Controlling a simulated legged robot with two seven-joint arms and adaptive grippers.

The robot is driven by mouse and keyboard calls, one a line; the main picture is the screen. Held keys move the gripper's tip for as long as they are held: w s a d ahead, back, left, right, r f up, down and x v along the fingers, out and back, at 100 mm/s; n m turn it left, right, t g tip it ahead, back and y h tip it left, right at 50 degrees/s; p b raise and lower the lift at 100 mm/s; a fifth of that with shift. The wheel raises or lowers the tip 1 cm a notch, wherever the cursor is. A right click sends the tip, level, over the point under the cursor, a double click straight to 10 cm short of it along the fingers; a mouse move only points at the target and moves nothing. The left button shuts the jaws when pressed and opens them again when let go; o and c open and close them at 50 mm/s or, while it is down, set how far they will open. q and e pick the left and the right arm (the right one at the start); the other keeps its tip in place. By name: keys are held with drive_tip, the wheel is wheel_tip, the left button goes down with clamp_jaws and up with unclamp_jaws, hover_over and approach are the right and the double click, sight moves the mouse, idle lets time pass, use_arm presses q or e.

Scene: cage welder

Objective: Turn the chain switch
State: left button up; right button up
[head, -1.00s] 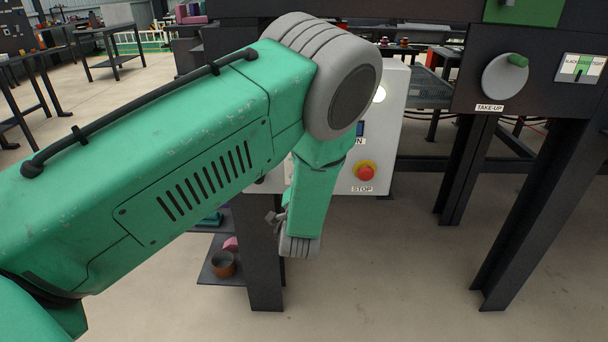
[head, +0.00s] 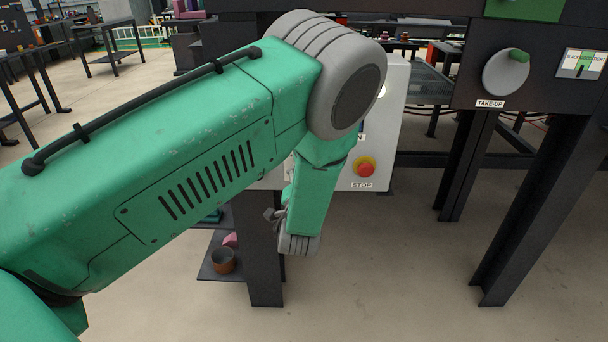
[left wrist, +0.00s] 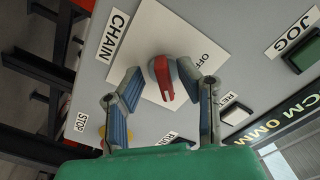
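The chain switch (left wrist: 164,80) is a red handle on a round grey base, on a white plate marked CHAIN and OFF in the left wrist view. My left gripper (left wrist: 160,82) is open. Its two blue-padded fingers stand on either side of the switch, with the red handle between their tips. I cannot tell whether either finger touches it. In the head view my green left arm covers the switch and most of the control panel (head: 385,130). My right gripper is in neither view.
A grey TAKE-UP dial (head: 505,74) is on the dark frame at right. Dark legs (head: 510,220) stand below it.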

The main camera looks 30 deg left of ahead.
use_arm(q)
drive_tip(key=v, duration=1.2)
drive_tip(key=shift+w+f, duration=0.1)
drive_tip(key=shift+f, duration=0.05)
